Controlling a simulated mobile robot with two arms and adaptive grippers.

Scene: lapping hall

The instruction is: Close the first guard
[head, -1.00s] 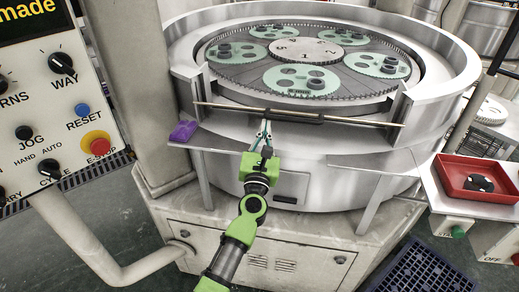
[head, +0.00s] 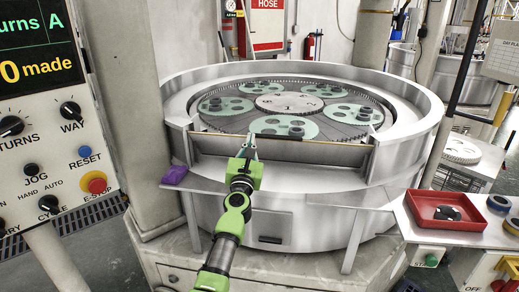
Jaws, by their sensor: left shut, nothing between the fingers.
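The guard (head: 310,152) is a grey metal flap across the front opening of the round lapping machine's rim (head: 408,136). It stands up between the two ends of the rim, with a thin rod along its top edge and a dark handle piece near the middle. My left gripper (head: 250,146) is shut and empty, in front of the guard left of its middle. The fingertips overlap the guard in the picture; I cannot tell whether they touch it. My right gripper is out of view.
Green carriers (head: 284,126) with dark parts lie on the plate behind the guard. A purple cloth (head: 174,174) lies on the ledge at left. The control panel (head: 48,120) stands close at left. A red tray (head: 440,212) is at right.

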